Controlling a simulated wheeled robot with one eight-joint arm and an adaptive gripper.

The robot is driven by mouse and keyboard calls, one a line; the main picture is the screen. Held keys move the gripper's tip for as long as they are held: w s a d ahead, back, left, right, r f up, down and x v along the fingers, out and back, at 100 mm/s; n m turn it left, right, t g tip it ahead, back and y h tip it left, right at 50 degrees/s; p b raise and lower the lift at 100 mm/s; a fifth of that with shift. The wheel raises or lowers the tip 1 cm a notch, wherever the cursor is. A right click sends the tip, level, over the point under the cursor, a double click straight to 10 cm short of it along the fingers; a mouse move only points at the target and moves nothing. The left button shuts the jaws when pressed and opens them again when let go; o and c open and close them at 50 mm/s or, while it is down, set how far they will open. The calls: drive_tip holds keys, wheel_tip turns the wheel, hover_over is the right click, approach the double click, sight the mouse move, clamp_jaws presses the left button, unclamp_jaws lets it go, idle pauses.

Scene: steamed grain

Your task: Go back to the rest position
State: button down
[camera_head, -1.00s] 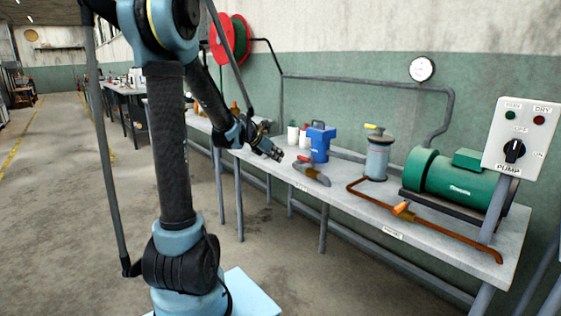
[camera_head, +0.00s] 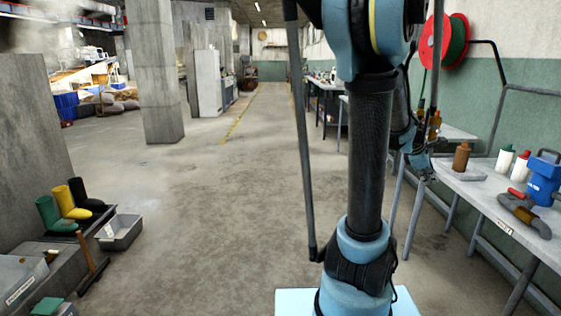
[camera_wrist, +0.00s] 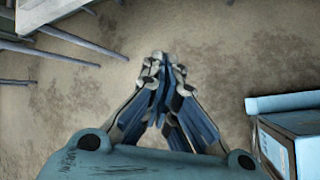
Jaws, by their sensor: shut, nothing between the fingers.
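My gripper (camera_wrist: 160,62) points down over bare concrete floor in the wrist view. Its fingers meet at the tips and hold nothing. In the head view, my gripper (camera_head: 424,172) is small and partly hidden behind my own arm, near the left end of the workbench (camera_head: 478,192).
The workbench carries a brown bottle (camera_head: 461,157), white bottles, a blue container (camera_head: 543,178) and a pipe piece with a red handle (camera_head: 518,205). At left are boots (camera_head: 70,203) and a grey bin (camera_head: 119,232). A concrete pillar (camera_head: 155,70) stands farther back. The middle floor is clear.

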drive_tip(key=s+a+f+m+y, duration=0.2)
drive_tip(key=s+a+f+m, duration=0.1)
drive_tip(key=a, duration=0.8)
drive_tip(key=s+a+f+m+y, duration=0.2)
drive_tip(key=s+a+m, duration=0.3)
drive_tip(key=a, duration=0.7)
drive_tip(key=s+a+f+m+y, duration=0.3)
drive_tip(key=s+a, duration=0.5)
drive_tip(key=a, duration=0.3)
drive_tip(key=shift+a+f+m, duration=0.3)
drive_tip(key=shift+f+m, duration=0.4)
drive_tip(key=shift+f, duration=0.15)
